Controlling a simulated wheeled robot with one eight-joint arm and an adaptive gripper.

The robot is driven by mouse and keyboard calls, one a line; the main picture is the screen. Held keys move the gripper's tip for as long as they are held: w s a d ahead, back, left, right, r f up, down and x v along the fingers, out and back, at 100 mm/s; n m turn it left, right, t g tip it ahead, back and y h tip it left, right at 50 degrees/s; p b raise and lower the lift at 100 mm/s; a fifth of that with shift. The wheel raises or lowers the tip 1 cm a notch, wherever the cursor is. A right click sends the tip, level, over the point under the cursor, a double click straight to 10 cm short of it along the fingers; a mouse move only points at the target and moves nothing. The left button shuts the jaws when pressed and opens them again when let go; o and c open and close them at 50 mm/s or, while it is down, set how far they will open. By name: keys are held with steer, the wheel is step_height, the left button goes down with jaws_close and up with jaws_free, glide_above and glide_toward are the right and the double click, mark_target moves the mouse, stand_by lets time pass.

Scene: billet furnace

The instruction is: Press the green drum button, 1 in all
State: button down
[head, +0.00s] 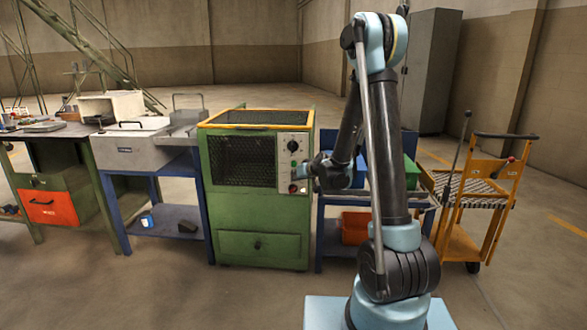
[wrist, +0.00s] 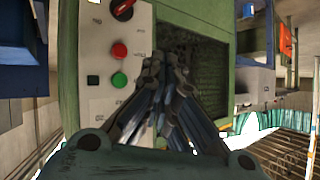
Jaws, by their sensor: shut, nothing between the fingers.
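The green button (wrist: 119,79) is a round cap on the pale control panel (wrist: 97,60), which is seen upside down in the wrist view. A red button (wrist: 119,50) sits beside it. The panel (head: 284,156) is on the right front of the green machine (head: 254,218) in the head view. My gripper (wrist: 167,62) is shut and empty. In the wrist view its fingertips appear to the right of the buttons, over the edge between panel and dark mesh. In the head view my gripper (head: 299,172) is close to the panel; contact cannot be told.
A red and black knob (wrist: 123,8) and a black square (wrist: 93,80) are also on the panel. A blue bench with an orange bin (head: 355,228) stands right of the machine, partly behind my arm. A yellow trolley (head: 470,215) is farther right. The front floor is clear.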

mark_target(294, 164)
steer(key=shift+x, duration=1.1)
steer(key=shift+a+f, duration=0.1)
steer(key=w, duration=0.8)
steer(key=shift+w, duration=0.25)
steer(key=shift+w, duration=0.1)
stand_by(0.8)
steer(key=shift+w, duration=0.3)
